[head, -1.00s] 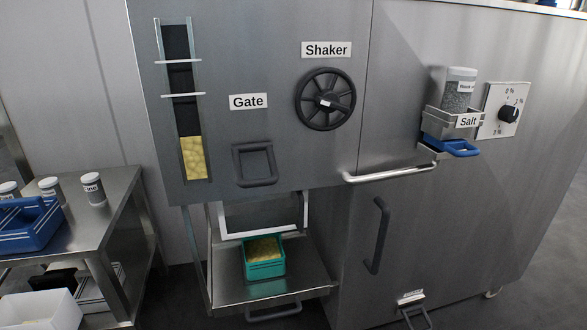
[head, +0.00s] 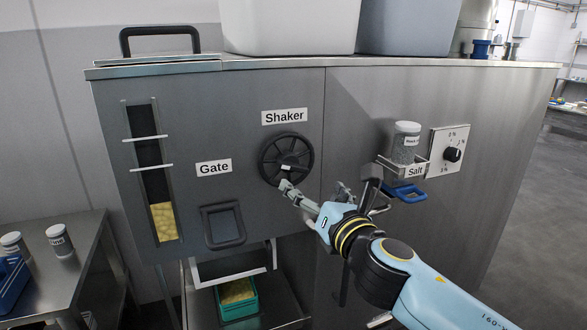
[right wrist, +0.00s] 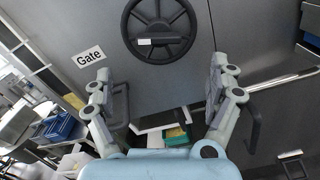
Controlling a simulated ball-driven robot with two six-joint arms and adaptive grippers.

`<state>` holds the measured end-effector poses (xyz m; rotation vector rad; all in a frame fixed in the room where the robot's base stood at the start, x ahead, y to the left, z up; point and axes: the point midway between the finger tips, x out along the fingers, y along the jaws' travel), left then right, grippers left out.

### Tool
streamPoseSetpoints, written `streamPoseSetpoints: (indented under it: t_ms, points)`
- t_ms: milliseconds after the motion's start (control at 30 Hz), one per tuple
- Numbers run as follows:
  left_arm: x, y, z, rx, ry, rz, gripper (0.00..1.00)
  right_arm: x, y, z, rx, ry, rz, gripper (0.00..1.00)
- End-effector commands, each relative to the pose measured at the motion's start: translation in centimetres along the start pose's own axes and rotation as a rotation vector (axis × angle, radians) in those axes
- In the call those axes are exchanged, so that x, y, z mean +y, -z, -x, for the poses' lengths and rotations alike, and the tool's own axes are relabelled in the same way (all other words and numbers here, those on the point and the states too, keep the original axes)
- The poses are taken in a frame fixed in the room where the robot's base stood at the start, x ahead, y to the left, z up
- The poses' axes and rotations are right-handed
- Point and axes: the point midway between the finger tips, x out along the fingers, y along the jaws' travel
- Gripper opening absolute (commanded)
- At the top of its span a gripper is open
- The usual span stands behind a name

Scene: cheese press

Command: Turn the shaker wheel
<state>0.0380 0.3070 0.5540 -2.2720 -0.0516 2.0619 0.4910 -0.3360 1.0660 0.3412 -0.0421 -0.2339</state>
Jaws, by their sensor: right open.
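The black spoked shaker wheel (head: 285,157) is on the steel front of the machine, below the "Shaker" label (head: 284,116). A small pale tag is near its hub. The wheel also shows at the top of the right wrist view (right wrist: 160,27). My right gripper (head: 318,188) is in front of the machine, just below and to the right of the wheel, with one finger overlapping the wheel's lower rim in the head view. In the right wrist view my right gripper (right wrist: 159,82) is wide open and empty, with the wheel beyond its fingertips. My left gripper is out of view.
A gate handle (head: 221,225) is left of and below the wheel. A salt shaker (head: 406,143) stands in a holder at the right, beside a dial (head: 452,154). A teal bin (head: 237,298) is below. A side table (head: 52,275) is at the left.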

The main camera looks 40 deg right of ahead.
Motion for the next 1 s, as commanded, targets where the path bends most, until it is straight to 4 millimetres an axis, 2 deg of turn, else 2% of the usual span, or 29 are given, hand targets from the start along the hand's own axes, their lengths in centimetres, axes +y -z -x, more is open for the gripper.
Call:
streamPoseSetpoints:
  t_ms: [33,233,500,700,1000]
  points:
    - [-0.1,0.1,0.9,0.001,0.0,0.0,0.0,0.3,-1.0,-0.1,-0.002,-0.001,-0.001,0.9]
    - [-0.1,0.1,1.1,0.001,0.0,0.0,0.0,0.3,-0.9,-1.8,-0.002,-0.001,-0.004,0.9]
    - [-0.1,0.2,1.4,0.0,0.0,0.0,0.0,0.2,-0.9,-7.2,-0.002,-0.001,-0.006,0.9]
    - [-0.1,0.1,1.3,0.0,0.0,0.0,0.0,0.2,-0.8,-10.1,0.0,-0.001,-0.005,0.9]
    - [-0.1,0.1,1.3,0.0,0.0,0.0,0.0,0.2,-0.7,-11.0,0.001,0.0,-0.006,0.9]
